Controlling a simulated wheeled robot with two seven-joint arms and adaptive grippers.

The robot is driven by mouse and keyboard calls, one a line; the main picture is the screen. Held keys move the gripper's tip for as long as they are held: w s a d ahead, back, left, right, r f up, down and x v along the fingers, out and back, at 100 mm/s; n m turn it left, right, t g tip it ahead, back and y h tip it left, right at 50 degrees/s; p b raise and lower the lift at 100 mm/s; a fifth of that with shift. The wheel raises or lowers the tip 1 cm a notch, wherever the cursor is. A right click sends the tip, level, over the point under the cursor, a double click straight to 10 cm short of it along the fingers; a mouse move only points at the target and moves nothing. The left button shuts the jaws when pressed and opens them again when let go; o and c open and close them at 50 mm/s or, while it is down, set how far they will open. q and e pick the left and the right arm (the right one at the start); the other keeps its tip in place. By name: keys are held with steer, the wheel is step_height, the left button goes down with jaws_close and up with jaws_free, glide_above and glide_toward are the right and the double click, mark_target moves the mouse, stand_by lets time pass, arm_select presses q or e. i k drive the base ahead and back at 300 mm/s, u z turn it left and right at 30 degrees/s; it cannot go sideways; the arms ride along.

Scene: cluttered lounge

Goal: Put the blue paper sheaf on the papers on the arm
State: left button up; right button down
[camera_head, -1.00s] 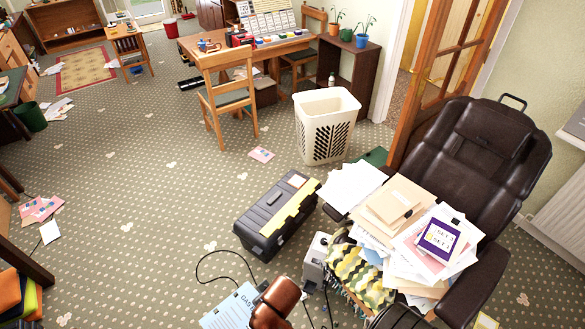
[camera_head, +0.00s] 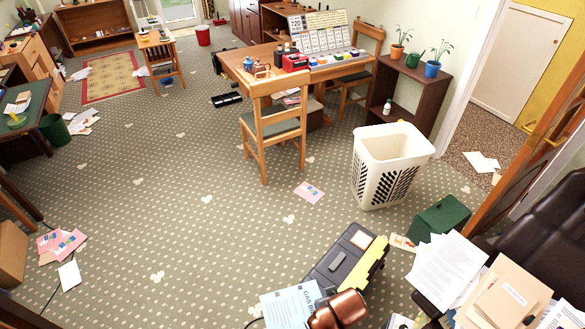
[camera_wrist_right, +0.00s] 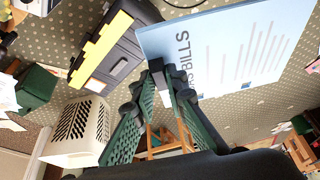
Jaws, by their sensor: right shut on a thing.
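My right gripper (camera_wrist_right: 167,82) is shut on the edge of the blue paper sheaf (camera_wrist_right: 225,50), which reads "GAS BILLS". In the head view the sheaf (camera_head: 291,303) is at the bottom, partly hidden by my copper-coloured right arm. It is held above the floor. White papers (camera_head: 445,272) lie on the near-left arm of the dark brown armchair (camera_head: 545,235) at the lower right. They are right of the sheaf and apart from it. The lower part of the chair is cut off by the frame. My left gripper is not in view.
A black and yellow toolbox (camera_head: 345,262) stands on the floor just beyond the sheaf. A green box (camera_head: 438,222) is beside the chair papers. A white laundry basket (camera_head: 388,165) stands behind. Cream folders (camera_head: 508,295) lie on the chair. The carpet at left is mostly clear.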

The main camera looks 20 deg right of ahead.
mark_target(429, 276)
steer(key=z, duration=0.6)
steer(key=i, duration=0.9)
steer(key=z, duration=0.65)
